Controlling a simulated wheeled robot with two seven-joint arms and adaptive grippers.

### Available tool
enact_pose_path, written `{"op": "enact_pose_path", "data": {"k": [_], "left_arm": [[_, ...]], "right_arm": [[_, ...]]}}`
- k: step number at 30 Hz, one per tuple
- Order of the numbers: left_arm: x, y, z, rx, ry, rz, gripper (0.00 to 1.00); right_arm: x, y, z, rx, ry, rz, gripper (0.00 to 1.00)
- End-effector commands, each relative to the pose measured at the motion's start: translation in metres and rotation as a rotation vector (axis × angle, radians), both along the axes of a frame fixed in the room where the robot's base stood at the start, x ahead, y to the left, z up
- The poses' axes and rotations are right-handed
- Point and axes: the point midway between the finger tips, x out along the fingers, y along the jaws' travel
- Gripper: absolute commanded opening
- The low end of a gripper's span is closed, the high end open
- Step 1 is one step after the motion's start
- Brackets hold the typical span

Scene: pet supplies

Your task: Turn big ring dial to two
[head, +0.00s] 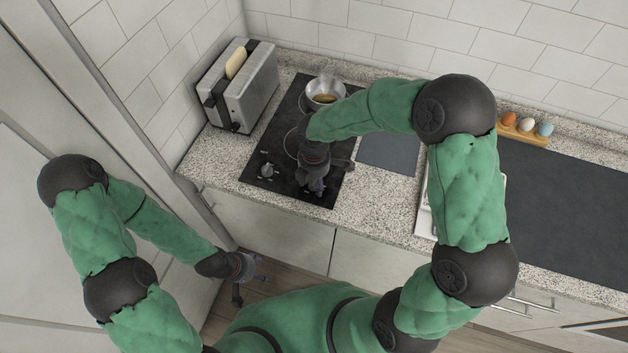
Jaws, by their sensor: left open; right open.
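The black cooktop (285,187) is set in the speckled counter. A small grey dial (267,170) shows near its front left corner. Its markings are too small to read. My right gripper (316,188) is open above the front right part of the cooktop, to the right of that dial. It hides what lies under it, so I cannot tell whether another dial is there or whether it touches one. My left gripper (245,284) is open and empty, low in front of the cabinets, apart from the counter.
A metal pot (323,93) stands at the back of the cooktop. A toaster (240,88) with bread is on the left. A grey board (388,153) lies to the right of the cooktop. An egg holder (522,133) stands at the back right. My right arm spans above the counter.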

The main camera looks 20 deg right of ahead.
Motion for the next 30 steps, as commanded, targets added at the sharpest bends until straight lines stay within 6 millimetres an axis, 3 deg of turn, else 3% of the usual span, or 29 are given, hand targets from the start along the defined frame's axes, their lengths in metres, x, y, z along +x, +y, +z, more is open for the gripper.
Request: {"op": "enact_pose_path", "data": {"k": [6, 12, 23, 30], "left_arm": [[0.0000, 0.0000, 0.0002, 0.000, 0.000, 0.000, 0.61], [0.0001, 0.0000, 0.0002, 0.000, 0.000, 0.000, 0.61], [0.0001, 0.0000, -0.0005, 0.000, 0.000, 0.000, 0.61], [0.0001, 0.0000, -0.0030, 0.000, 0.000, 0.000, 0.61]], "right_arm": [[0.0001, -0.0001, 0.0002, 0.000, 0.000, 0.000, 0.54], [0.0001, -0.0001, 0.0002, 0.000, 0.000, 0.000, 0.01], [0.0001, 0.0000, 0.0001, 0.000, -0.001, -0.035, 0.01], [0.0004, 0.0001, 0.0000, 0.000, -0.001, -0.169, 0.01]]}}
